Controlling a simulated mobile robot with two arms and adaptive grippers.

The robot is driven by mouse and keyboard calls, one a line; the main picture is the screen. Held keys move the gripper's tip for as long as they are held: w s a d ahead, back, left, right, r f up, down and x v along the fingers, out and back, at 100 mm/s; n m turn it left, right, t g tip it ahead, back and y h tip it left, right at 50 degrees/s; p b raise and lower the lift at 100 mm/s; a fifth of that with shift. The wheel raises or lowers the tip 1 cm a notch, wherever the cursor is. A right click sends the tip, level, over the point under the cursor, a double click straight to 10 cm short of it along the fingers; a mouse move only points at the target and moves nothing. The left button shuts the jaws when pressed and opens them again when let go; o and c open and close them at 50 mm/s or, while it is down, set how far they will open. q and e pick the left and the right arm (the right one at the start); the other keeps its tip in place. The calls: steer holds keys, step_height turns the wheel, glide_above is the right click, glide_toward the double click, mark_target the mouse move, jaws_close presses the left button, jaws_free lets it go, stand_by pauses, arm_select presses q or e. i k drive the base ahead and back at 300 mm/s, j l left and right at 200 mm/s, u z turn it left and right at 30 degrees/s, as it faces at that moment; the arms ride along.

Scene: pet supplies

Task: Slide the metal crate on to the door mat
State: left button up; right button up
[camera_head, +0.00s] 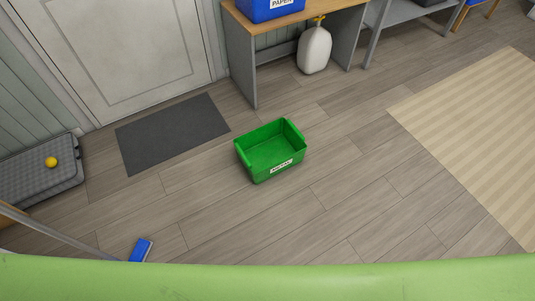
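The metal crate is an open green bin (272,165) with a white label on its front that seems to read METAL. It stands upright and looks empty on the wooden floor in the middle of the view. The door mat (172,132) is a flat dark grey rectangle in front of the white door, to the left of the crate. A strip of bare floor lies between the crate and the mat. Neither of my grippers shows in the head view.
A wooden-topped table (300,25) holds a blue bin (262,12), with a white jug (314,50) below. A grey pet bed (35,180) with a yellow ball (51,162) is at left. A blue-headed pole (141,249) lies lower left. A striped rug (475,130) is at right.

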mark_target(265, 152)
steer(key=i+j+z, duration=0.1)
steer(key=i, duration=0.35)
steer(key=i+j+z, duration=0.1)
steer(key=i, duration=0.35)
steer(key=i+j, duration=0.25)
steer(key=i, duration=0.2)
steer(key=l+z, duration=0.05)
